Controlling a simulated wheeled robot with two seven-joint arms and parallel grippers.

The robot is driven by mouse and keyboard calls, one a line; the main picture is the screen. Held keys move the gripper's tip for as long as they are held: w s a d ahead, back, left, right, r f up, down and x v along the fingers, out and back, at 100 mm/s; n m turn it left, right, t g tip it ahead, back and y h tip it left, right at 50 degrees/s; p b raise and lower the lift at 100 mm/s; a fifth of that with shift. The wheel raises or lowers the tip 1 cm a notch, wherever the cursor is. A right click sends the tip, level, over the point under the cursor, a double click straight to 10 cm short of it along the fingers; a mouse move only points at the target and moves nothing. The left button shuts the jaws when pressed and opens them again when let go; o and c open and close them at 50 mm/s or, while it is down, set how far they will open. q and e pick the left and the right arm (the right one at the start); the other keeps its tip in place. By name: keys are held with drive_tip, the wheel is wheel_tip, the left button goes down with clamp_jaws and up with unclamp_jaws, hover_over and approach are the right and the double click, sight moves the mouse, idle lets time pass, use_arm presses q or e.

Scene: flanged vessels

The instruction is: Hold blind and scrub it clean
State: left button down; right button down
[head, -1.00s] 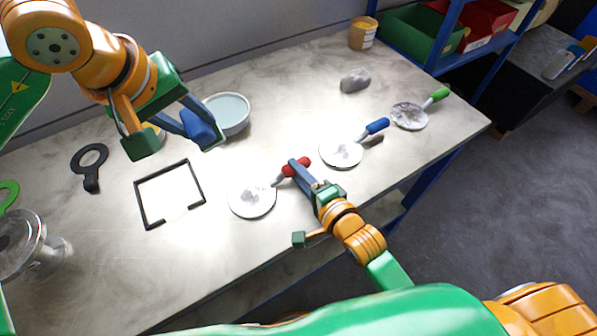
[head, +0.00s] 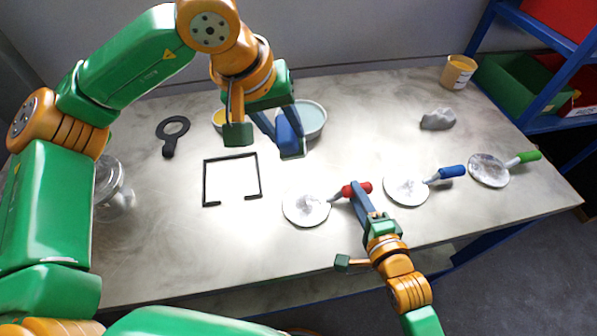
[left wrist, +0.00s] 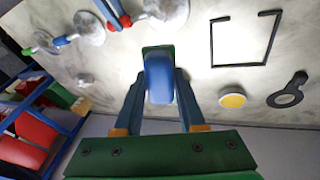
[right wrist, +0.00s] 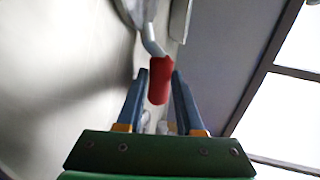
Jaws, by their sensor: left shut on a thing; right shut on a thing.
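My left gripper (head: 284,140) is shut on a blue scrubber block (left wrist: 159,78) with a green pad. It holds the block in front of the bowl of pale liquid (head: 311,119), above the table. My right gripper (head: 358,190) is shut on the red handle (right wrist: 160,80) of the nearest blind, a round white disc (head: 306,208) with grey smudges on its face. I cannot tell whether that disc touches the table. A blue-handled blind (head: 405,189) and a green-handled blind (head: 488,171), both stained, lie to its right. The scrubber is apart from the held disc.
A black square frame (head: 205,182) and a black ring tool (head: 169,143) lie at left. A clear vessel (head: 113,190) stands at far left. A grey lump (head: 437,120) and yellow tub (head: 458,72) sit at back right, beside a blue shelf (head: 520,40).

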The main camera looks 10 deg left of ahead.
use_arm(q)
drive_tip(key=s+d+f+m+g+y, duration=0.2)
drive_tip(key=s+d+f+m+g, duration=0.1)
drive_tip(key=d+f+m, duration=0.3)
drive_tip(key=shift+s+f+m+g+y, duration=0.3)
drive_tip(key=shift+s+f+m, duration=0.5)
drive_tip(key=shift+f, duration=0.6)
drive_tip(key=shift+w, duration=0.15)
